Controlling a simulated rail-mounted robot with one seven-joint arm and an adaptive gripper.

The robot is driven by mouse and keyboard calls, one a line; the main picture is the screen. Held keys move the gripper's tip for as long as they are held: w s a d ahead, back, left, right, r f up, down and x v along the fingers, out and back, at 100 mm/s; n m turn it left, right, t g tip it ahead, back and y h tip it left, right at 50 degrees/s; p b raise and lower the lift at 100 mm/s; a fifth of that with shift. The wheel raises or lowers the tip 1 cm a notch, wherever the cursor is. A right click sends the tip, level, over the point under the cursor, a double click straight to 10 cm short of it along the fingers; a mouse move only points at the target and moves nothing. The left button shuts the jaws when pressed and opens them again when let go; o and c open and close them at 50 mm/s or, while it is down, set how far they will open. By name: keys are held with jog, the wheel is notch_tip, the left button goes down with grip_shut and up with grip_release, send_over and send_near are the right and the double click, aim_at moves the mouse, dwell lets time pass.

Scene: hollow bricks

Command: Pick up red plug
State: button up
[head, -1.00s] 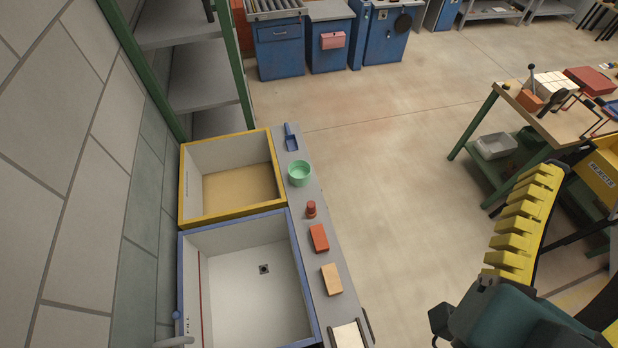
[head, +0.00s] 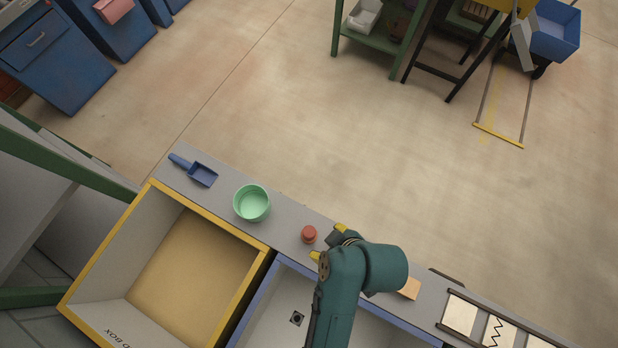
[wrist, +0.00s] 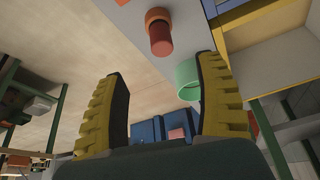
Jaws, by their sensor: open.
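The red plug (head: 309,234) stands on the grey ledge (head: 284,222), between the green bowl and my arm. It is a small round piece with a wider rim. The plug (wrist: 160,34) also shows at the top of the wrist view, beyond the space between my fingers and not held. My gripper (head: 327,241) is close to the plug's right side in the head view, partly hidden by my own arm. In the wrist view my gripper (wrist: 160,75) has its two yellow ribbed fingers spread wide and empty.
A green bowl (head: 252,203) and a blue scoop (head: 201,173) lie further left on the ledge. A tan brick (head: 409,288) shows partly behind my arm. A yellow-rimmed box (head: 211,228) and a blue-rimmed basin (head: 262,290) adjoin the ledge. Open floor lies beyond.

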aim_at(310, 232)
jog(key=b+x, duration=0.1)
jog(key=x, duration=0.9)
jog(key=shift+w+a+f, duration=0.1)
jog(key=shift+a, duration=0.05)
jog(key=f, duration=0.1)
jog(key=w+a+f, duration=0.1)
jog(key=w+a+f+b, duration=0.1)
jog(key=f, duration=0.1)
jog(key=shift+w+a+f, duration=0.1)
jog(key=shift+a+f, duration=0.05)
jog(key=shift+f, duration=0.25)
jog(key=c, duration=1.1)
